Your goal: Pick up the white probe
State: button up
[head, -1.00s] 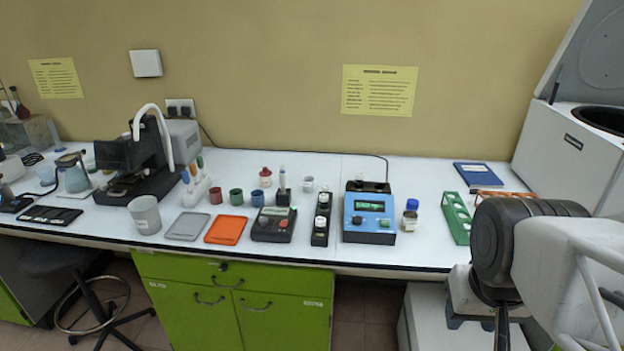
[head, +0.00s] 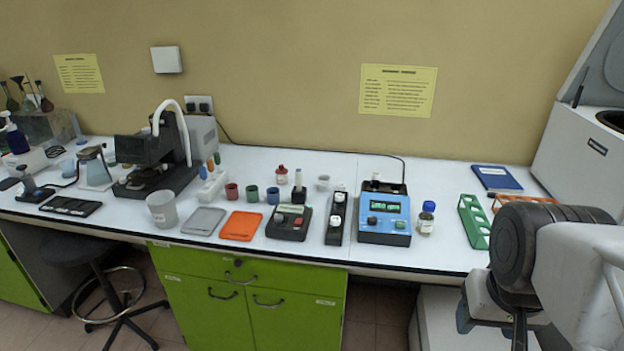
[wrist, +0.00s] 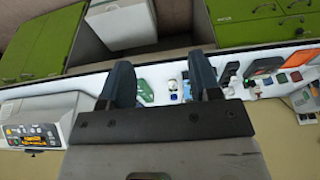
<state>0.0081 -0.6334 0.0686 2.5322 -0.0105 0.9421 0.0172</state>
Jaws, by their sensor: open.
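Several small white pieces could be the white probe, and I cannot tell which it is. One pale upright stick (head: 298,180) stands in a black holder behind the dark grey meter. Two white-topped pieces (head: 338,197) sit in a narrow black rack (head: 333,236). In the head view my arm is at the lower right, well away from these pieces.
The dark grey meter (head: 288,224), orange tray (head: 240,226) and grey tray (head: 203,221) line the bench front. Green (head: 470,222) and orange (head: 535,200) racks are near my arm.

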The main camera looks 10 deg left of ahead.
jog(key=shift+w+r, duration=0.1)
jog(key=w+a+r+n, duration=0.2)
jog(key=w+r+n, duration=0.1)
jog(key=w, duration=0.6)
jog(key=w+a+r+n, duration=0.2)
jog(key=w+a+r, duration=0.1)
jog(key=w, duration=0.5)
jog(key=n+g, duration=0.2)
jog(key=n, duration=0.8)
send_over(301, 171)
jog(key=s+d, duration=1.2)
jog(key=d, duration=0.2)
notch_tip(301, 171, down, 5)
jog(key=w+a+f+n, duration=0.1)
jog(key=w+a+f, duration=0.2)
jog(key=w+a, duration=0.1)
jog(key=w+a+f+n, duration=0.2)
jog(key=w+a+f, duration=0.2)
jog(key=a, duration=0.1)
jog(key=w+a+f+n, duration=0.1)
jog(key=w+a+f, duration=0.2)
jog(key=w+a, duration=0.1)
jog(key=shift+a+f+n+g, duration=0.3)
jog(key=shift+a+n, duration=0.1)
jog(key=shift+a, duration=0.15)
jog(key=shift+w+a+f, duration=0.15)
jog(key=shift+a+f, duration=0.1)
jog(key=shift+a, duration=0.1)
jog(key=shift+f, duration=1.35)
